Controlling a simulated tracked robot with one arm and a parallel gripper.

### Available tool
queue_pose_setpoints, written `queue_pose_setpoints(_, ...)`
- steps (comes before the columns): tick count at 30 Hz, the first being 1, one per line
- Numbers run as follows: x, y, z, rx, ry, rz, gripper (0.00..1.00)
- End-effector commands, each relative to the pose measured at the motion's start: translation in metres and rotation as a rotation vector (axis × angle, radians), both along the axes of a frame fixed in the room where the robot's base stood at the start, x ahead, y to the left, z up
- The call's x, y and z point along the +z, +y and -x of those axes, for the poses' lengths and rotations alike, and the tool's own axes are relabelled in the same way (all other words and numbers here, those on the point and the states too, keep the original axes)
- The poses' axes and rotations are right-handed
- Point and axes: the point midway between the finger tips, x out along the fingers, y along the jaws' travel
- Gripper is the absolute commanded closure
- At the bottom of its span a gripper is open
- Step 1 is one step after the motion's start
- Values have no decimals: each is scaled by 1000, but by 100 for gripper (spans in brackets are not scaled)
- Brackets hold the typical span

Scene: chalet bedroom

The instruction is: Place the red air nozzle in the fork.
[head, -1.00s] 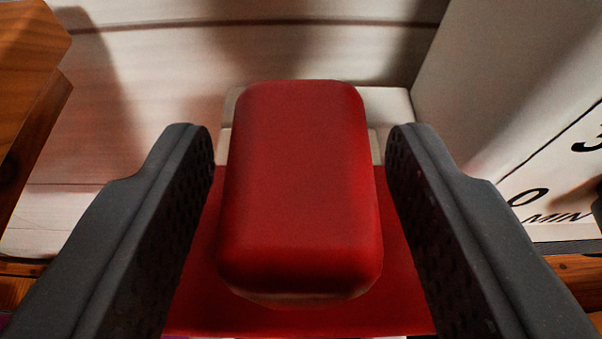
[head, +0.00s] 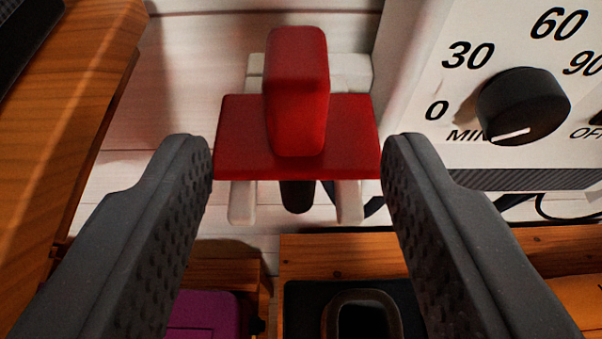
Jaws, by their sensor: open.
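The red air nozzle (head: 297,95) is in the upper middle of the head view. It has an upright red block on a flat red plate (head: 242,140), with a dark tip showing below the plate. The pale fork (head: 349,203) has two prongs that show under the plate, one on each side of the dark tip. The plate appears to rest on the prongs. My gripper (head: 297,150) is open and empty, its fingers apart to the left and right, nearer the camera than the nozzle.
A white box with a black dial (head: 523,105) and printed numbers stands at the right. A wooden piece (head: 75,120) is at the left. Below are a wooden ledge (head: 350,255), a purple object (head: 203,315) and a dark ring-shaped object (head: 362,315). A white plank wall is behind.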

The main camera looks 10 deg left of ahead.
Motion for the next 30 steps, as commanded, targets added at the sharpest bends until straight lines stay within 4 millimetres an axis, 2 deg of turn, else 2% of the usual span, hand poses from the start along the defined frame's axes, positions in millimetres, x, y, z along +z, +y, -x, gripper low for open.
queue_pose_setpoints(3,7,-3,14,2,-3,-1,53)
queue_pose_setpoints(9,13,-7,29,1,-2,-2,53)
queue_pose_setpoints(23,18,-11,32,-3,2,-4,53)
queue_pose_setpoints(26,33,-18,28,-9,5,-14,53)
queue_pose_setpoints(29,63,-33,21,-21,3,-33,53)
queue_pose_setpoints(30,79,-42,19,-26,1,-39,53)
